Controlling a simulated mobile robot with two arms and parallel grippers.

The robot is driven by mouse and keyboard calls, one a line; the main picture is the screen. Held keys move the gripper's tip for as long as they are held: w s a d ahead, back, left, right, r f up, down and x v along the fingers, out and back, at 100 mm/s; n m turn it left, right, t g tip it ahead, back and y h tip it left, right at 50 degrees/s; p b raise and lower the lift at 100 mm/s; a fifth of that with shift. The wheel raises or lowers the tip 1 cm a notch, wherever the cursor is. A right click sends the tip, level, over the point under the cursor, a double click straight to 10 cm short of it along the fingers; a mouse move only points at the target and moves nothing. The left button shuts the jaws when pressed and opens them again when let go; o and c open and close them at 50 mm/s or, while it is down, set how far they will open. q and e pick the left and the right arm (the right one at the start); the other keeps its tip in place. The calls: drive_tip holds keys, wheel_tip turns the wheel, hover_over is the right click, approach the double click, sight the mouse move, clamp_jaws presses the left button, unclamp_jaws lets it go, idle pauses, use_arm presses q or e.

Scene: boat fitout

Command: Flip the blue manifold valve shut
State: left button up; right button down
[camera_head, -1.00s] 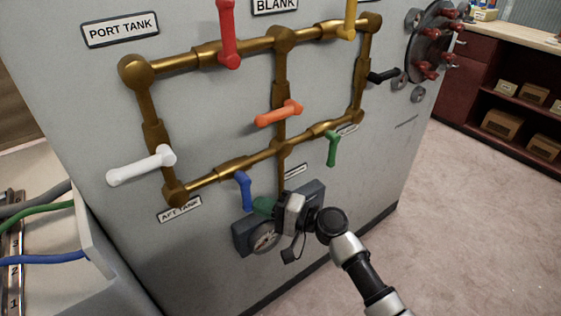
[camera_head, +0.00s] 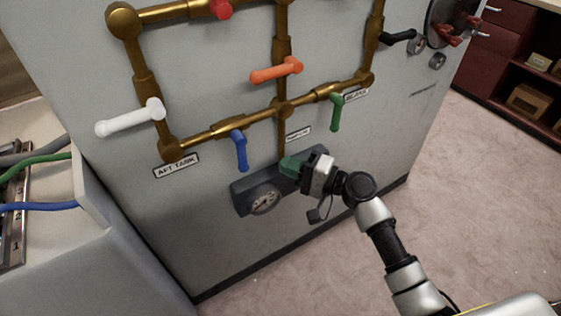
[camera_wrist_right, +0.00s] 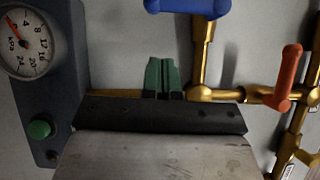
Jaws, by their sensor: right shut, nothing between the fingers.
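My left gripper is in neither view.
A pressure gauge (camera_head: 264,201) sits below the blue handle. A green handle (camera_head: 336,113) is at right, an orange handle (camera_head: 276,69) above, a white handle (camera_head: 130,118) at left. A grey counter (camera_head: 130,262) with cables stands at left. Carpet at right is clear.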

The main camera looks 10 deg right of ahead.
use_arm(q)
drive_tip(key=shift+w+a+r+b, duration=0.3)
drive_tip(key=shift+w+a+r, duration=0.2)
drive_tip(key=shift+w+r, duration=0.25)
use_arm(e)
drive_tip(key=v, duration=0.6)
drive_tip(key=shift+s, duration=0.25)
drive_tip(key=shift+d+r, duration=0.15)
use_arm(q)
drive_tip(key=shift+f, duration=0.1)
